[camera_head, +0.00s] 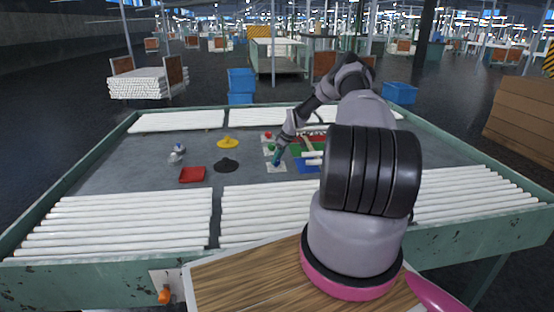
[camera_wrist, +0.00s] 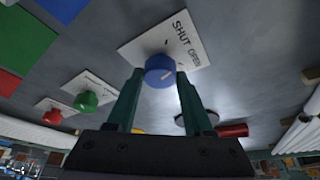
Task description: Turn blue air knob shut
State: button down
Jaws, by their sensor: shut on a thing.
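The blue air knob (camera_wrist: 160,70) sits on a white plate (camera_wrist: 188,42) marked SHUT and OPEN in the wrist view. A pale line shows on its face. My gripper (camera_wrist: 159,80) has one green finger on each side of the knob and is shut on it. In the head view my gripper (camera_head: 277,158) points down at the lowest white plate (camera_head: 276,169) of a column; the knob itself is mostly hidden there by the fingers.
A green knob (camera_wrist: 87,100) and a red knob (camera_wrist: 53,117) stand on neighbouring plates. Coloured mats lie to the right in the head view, including a blue one (camera_head: 305,166). A red tray (camera_head: 192,175), a black disc (camera_head: 226,165) and a yellow piece (camera_head: 228,142) lie left. White tubes line the table.

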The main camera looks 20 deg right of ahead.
jog(key=n, duration=0.2)
jog(key=n+g+y, duration=0.1)
jog(key=n, duration=0.1)
jog(key=shift+w+d+n, duration=0.15)
jog(key=shift+n, duration=0.25)
jog(key=shift+n+g, duration=0.3)
jog(key=shift+c, duration=1.5)
grip_release()
jog(key=v, duration=1)
jog(key=shift+d+r, duration=0.25)
jog(key=shift+r, duration=0.1)
